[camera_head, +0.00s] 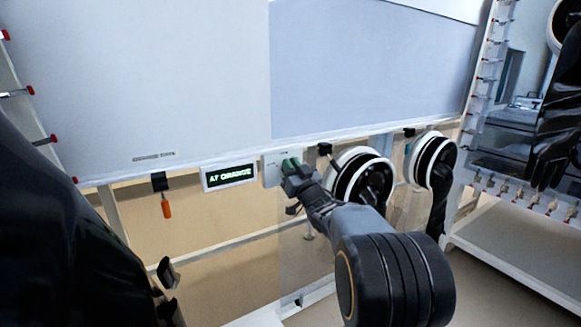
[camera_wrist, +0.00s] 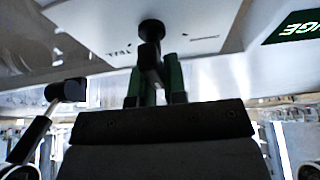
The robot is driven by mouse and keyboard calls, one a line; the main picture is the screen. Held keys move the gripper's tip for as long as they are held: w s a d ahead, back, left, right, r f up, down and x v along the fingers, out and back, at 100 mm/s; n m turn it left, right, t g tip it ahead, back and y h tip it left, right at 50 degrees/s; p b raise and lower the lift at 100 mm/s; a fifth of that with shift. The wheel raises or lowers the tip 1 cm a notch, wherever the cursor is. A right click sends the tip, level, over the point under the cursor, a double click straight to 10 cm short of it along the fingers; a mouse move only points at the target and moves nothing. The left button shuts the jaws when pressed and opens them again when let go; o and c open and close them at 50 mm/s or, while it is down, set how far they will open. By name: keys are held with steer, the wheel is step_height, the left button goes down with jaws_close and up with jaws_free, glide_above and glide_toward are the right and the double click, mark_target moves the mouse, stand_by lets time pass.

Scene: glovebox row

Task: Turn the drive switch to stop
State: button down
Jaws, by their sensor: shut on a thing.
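The drive switch shows in the wrist view as a black knob with a handle (camera_wrist: 151,31) on a pale plate (camera_wrist: 196,38). The plate (camera_head: 271,171) also shows in the head view, just right of the lit display. My gripper (camera_head: 289,166) is at this plate, and its green-tipped fingers hide most of the switch there. In the wrist view my gripper (camera_wrist: 157,75) is shut on the switch handle, with a finger on either side. The markings on the plate are too small to read, so the switch's setting is unclear.
A display with green letters (camera_head: 229,176) is left of the plate. An orange-handled tool (camera_head: 166,206) hangs further left. White-ringed glove ports (camera_head: 338,163) with black gloves are close on the right. A large pale panel (camera_head: 150,80) stands above.

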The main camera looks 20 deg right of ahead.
stand_by(0.3)
steer(key=n, duration=0.1)
steer(key=n+y+b, duration=0.1)
steer(key=n, duration=0.2)
steer(key=shift+a+f+y+b, duration=0.15)
steer(key=shift+a+y+b, duration=0.1)
steer(key=shift+y+b, duration=0.15)
steer(key=shift+a+n+g+y, duration=0.3)
steer(key=shift+n+y, duration=0.35)
steer(key=shift+n, duration=0.55)
steer(key=shift+a+n+g+y, duration=0.1)
steer(key=shift+n+g+y, duration=0.45)
steer(key=shift+n, duration=0.65)
steer(key=c, duration=1.2)
jaws_free()
steer(key=shift+o, duration=0.2)
steer(key=shift+s, duration=0.15)
steer(key=p+v, duration=0.2)
steer(key=v, duration=1.1)
steer(key=shift+s+d+f+p, duration=0.2)
steer(key=shift+s+f+p, duration=0.05)
steer(key=shift+p, duration=0.05)
